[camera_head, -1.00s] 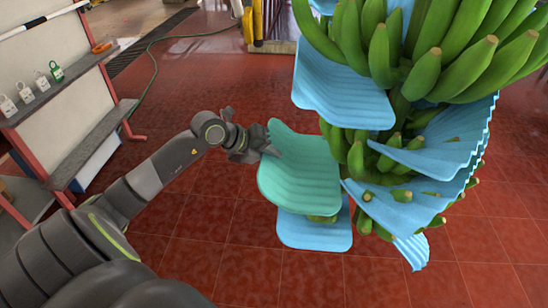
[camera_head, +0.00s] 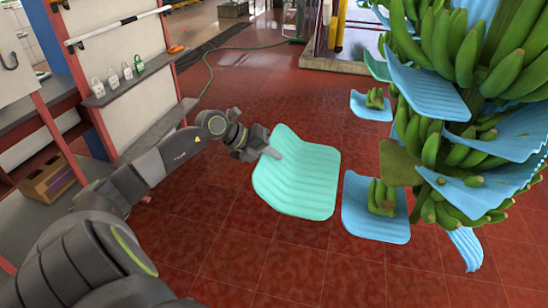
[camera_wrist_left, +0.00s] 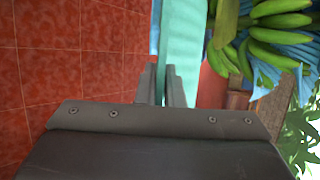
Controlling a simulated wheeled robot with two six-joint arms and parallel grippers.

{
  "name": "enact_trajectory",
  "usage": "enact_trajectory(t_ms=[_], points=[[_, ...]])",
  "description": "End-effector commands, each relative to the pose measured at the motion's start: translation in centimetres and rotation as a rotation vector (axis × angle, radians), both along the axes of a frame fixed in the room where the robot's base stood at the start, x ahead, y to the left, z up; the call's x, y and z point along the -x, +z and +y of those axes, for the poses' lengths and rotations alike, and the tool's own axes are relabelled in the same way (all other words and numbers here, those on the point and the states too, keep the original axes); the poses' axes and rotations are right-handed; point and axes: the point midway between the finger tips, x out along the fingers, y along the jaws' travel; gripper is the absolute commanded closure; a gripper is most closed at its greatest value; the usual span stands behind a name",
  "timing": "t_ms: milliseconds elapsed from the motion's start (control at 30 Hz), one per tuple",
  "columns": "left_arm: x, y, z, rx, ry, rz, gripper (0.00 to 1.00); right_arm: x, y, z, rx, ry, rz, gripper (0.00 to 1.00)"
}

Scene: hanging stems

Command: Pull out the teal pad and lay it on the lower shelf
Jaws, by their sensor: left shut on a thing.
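The teal pad (camera_head: 300,175) is a ribbed, slightly curved sheet, clear of the hanging banana stem (camera_head: 440,130) in the head view. My left gripper (camera_head: 266,150) is shut on its upper left edge and holds it in the air above the floor. In the left wrist view the teal pad (camera_wrist_left: 178,45) shows edge-on between the two fingers (camera_wrist_left: 163,88). My right gripper is out of view.
Blue pads (camera_head: 374,208) remain among the green bananas at the right. Several padlocks (camera_head: 112,80) and an orange item (camera_head: 176,49) sit on the upper shelf (camera_head: 130,76). A cardboard box (camera_head: 52,178) stands at lower left. Red tiled floor lies open between rack and stem.

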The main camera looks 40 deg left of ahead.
Motion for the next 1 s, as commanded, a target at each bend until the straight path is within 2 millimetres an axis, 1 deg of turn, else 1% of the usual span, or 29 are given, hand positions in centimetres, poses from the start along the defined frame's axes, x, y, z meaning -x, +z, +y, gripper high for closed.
enact_trajectory(t_ms=[367,700,767,1000], points=[[0.0,0.1,0.0,0.000,0.000,0.000,1.00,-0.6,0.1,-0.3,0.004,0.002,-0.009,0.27],[0.0,0.9,0.1,0.000,0.000,0.000,1.00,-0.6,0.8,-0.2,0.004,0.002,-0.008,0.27],[0.1,0.8,0.3,0.000,0.000,0.001,1.00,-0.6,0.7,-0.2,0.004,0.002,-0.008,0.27],[1.1,0.8,2.5,-0.003,0.002,0.004,1.00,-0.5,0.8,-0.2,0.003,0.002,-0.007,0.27]])
